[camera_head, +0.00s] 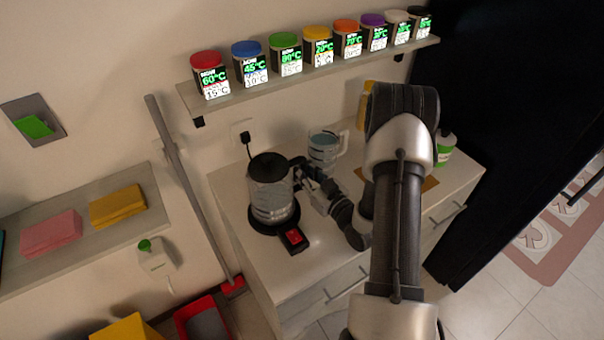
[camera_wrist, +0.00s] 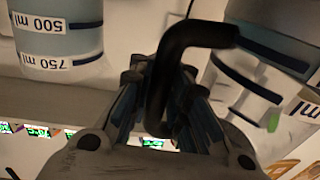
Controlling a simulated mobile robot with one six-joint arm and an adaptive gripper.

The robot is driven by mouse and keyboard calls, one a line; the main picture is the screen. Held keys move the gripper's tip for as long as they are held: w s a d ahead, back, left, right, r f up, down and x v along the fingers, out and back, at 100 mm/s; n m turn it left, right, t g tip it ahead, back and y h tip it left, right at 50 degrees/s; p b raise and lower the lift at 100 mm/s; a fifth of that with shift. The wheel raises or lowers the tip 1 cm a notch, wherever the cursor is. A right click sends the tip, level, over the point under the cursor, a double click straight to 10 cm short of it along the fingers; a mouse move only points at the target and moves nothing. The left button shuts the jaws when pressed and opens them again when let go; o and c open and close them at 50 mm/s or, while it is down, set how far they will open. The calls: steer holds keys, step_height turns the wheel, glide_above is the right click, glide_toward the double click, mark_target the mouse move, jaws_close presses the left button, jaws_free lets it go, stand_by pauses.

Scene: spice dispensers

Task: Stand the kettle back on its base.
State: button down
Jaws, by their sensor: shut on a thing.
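The kettle (camera_head: 270,200) has a clear body and a black lid. It is upright over its black base (camera_head: 260,226), which has a red switch (camera_head: 294,237) at the front. I cannot tell whether the kettle's bottom touches the base or hovers just above it. My gripper (camera_head: 304,172) is to the right of the kettle, shut on its black handle. In the wrist view, the handle (camera_wrist: 195,38) runs between the fingers of my gripper (camera_wrist: 160,85), and part of the kettle body (camera_wrist: 265,50) shows at the upper right.
A clear measuring jug (camera_head: 323,147) stands behind my gripper, close to the kettle. It also shows in the wrist view (camera_wrist: 62,40). A plugged socket (camera_head: 243,135) is on the wall behind. A shelf (camera_head: 300,80) with several lidded jars hangs above. The counter's front right is partly hidden by my arm.

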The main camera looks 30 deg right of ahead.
steer(key=shift+f, duration=0.15)
steer(key=shift+f, duration=0.15)
steer(key=c, duration=2)
jaws_free()
steer(key=shift+f, duration=0.1)
steer(key=shift+c, duration=0.2)
steer(key=o, duration=0.5)
